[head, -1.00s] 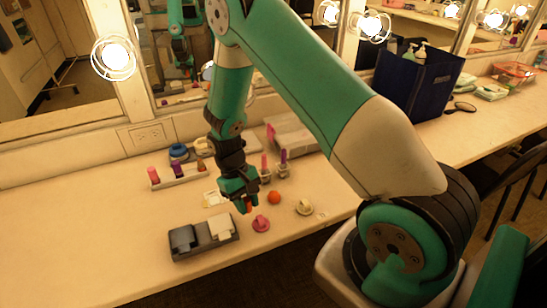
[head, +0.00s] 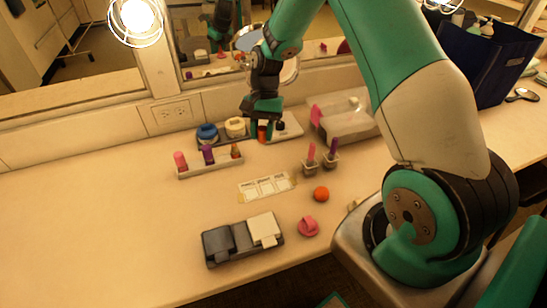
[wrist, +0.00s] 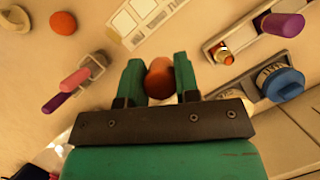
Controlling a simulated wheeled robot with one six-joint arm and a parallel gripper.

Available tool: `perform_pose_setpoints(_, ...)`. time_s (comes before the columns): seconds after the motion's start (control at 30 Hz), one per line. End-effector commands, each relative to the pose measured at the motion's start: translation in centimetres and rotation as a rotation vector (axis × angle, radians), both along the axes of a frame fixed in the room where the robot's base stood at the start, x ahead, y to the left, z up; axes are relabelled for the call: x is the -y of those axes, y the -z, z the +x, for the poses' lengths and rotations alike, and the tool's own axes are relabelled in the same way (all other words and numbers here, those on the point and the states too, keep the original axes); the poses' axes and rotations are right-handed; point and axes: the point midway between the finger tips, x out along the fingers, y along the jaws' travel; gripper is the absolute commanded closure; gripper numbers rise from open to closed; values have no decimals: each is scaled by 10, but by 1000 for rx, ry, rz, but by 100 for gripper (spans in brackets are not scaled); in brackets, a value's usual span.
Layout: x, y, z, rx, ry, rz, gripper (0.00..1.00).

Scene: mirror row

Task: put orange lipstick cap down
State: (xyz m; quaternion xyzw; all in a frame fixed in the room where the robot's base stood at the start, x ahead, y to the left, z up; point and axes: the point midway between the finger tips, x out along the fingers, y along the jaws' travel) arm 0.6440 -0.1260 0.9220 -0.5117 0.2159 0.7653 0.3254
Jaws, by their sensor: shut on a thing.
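My gripper (head: 262,119) is shut on the orange lipstick cap (head: 263,135), near the mirror at the back of the counter. In the wrist view, the reddish-orange cap (wrist: 159,78) sits between the two green fingers of my gripper (wrist: 160,82). In the head view the cap is beside a dark tray (head: 205,145) of jars; I cannot tell whether it touches anything below. An orange lipstick (head: 236,151) stands in a pale rack (head: 211,170) with a purple one (head: 208,155) and a pink one (head: 180,161).
A printed card (head: 267,186) lies mid-counter. An orange ball (head: 321,194), a pink round item (head: 308,227) and a grey and cream holder (head: 242,240) are nearer the front. Pink (head: 311,152) and purple (head: 334,146) sticks stand right of the card. The counter's left is clear.

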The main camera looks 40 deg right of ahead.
Motion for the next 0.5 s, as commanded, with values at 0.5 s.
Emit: perform_pose_setpoints(0.5, 68, -81, 38, 1, 1019, 0, 92)
